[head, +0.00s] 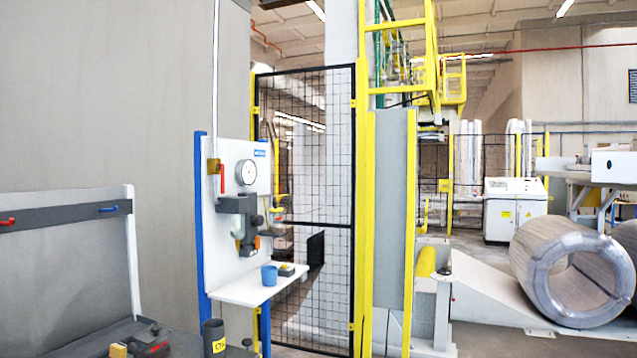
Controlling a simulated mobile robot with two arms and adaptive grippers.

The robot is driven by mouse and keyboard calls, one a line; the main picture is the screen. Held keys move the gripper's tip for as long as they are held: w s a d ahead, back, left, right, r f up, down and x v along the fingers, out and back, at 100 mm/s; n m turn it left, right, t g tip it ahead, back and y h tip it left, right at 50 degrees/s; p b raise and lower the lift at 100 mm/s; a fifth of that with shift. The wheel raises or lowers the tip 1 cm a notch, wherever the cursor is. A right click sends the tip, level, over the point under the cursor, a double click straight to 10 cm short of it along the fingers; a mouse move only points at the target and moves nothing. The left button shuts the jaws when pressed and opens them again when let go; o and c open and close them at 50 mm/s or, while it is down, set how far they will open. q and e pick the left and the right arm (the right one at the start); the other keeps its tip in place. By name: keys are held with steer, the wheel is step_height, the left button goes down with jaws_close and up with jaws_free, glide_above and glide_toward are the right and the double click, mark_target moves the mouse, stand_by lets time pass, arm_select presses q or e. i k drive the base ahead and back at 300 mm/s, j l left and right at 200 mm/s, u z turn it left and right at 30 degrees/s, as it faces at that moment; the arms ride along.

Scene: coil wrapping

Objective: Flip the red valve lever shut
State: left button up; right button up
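A small red lever (222,179) hangs straight down beside a brass-coloured valve body (213,166). The valve sits on a thin vertical pipe (215,90) in front of the white panel of a blue-posted stand, left of the middle of the head view. The lever looks roughly in line with the pipe. Neither of my grippers shows in this view, and nothing touches the lever.
A round gauge (246,172) and a dark grey fitting (238,206) are right of the lever. A blue cup (269,275) stands on the white shelf (240,291) below. A grey workbench with tools fills the lower left. A black mesh fence (330,190) stands behind.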

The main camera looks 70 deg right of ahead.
mark_target(220, 166)
steer(key=l+z, duration=0.25)
steer(key=z, duration=0.15)
steer(key=i+l+z, duration=0.15)
steer(key=z, duration=0.3)
steer(key=i+l+z, duration=0.15)
steer(key=z, duration=0.25)
steer(key=i+l+z, duration=0.2)
steer(key=z, duration=0.25)
steer(key=i+l, duration=0.35)
steer(key=l, duration=0.25)
steer(key=i+l, duration=0.1)
steer(key=l, duration=0.3)
steer(key=i+l, duration=0.1)
steer(key=l, duration=0.25)
steer(key=i+l, duration=0.15)
steer(key=l, duration=0.25)
steer(key=i+l+z, duration=0.1)
steer(key=l, duration=0.25)
steer(key=i+l, duration=0.1)
steer(key=l, duration=0.25)
